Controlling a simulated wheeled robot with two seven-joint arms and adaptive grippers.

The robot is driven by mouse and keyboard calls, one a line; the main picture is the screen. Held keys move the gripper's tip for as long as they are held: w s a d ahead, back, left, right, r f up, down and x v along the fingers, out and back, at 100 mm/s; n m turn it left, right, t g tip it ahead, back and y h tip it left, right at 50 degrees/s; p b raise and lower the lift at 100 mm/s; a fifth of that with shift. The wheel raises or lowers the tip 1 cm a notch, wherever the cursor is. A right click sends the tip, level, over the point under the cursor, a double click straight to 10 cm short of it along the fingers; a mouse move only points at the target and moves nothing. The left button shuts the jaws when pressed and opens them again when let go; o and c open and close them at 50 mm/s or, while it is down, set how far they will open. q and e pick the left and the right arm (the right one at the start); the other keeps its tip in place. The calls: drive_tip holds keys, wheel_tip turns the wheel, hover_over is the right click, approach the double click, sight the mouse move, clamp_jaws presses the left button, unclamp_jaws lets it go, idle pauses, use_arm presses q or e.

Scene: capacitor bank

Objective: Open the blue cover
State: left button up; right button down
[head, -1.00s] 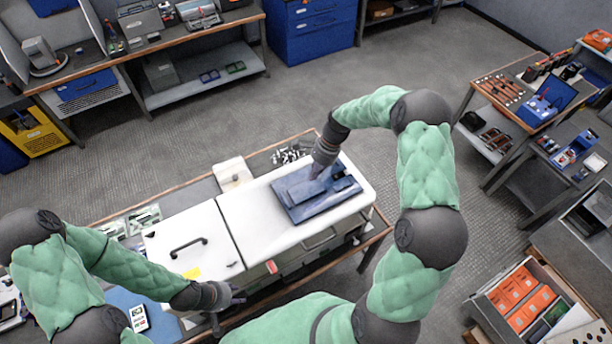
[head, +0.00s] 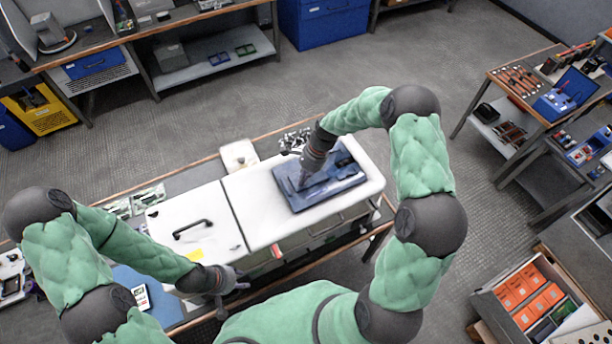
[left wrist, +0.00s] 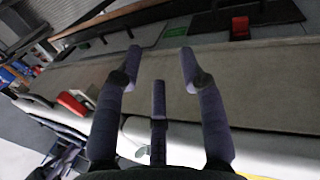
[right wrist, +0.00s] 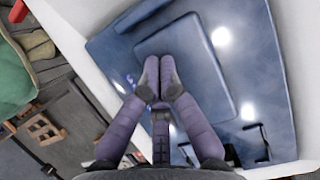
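The blue cover (head: 345,178) lies flat on the right part of the long white cabinet top (head: 252,195), and looks closed. In the right wrist view the cover (right wrist: 255,70) shows a raised rectangular panel and dark latch-like parts near its lower edge. My right gripper (head: 304,180) is over the left part of the cover. In the right wrist view its fingertips (right wrist: 160,75) are together over the panel, with nothing visible between them; I cannot tell whether they touch it. My left gripper (head: 232,285) is at the cabinet's front side; its fingers (left wrist: 160,58) are spread and empty.
A black handle (head: 193,228) stands on the cabinet's left lid. A white block (head: 239,156) sits behind the cabinet. A workbench (head: 150,30) runs along the back left. A tool table (head: 530,95) is at the right, with open floor between.

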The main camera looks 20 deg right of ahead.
drive_tip(key=shift+a, duration=0.1)
drive_tip(key=a, duration=0.8)
drive_tip(key=s+a, duration=0.1)
drive_tip(key=a, duration=0.6)
drive_tip(key=s+a, duration=0.1)
drive_tip(key=a, duration=0.7)
drive_tip(key=shift+a+b, duration=0.35)
drive_tip(key=shift+b, duration=0.05)
drive_tip(key=shift+w+d+f, duration=0.1)
drive_tip(key=shift+d, duration=0.45)
drive_tip(key=d, duration=0.3)
drive_tip(key=shift+w, duration=0.2)
drive_tip(key=p+v, duration=0.6)
drive_tip(key=v, duration=0.4)
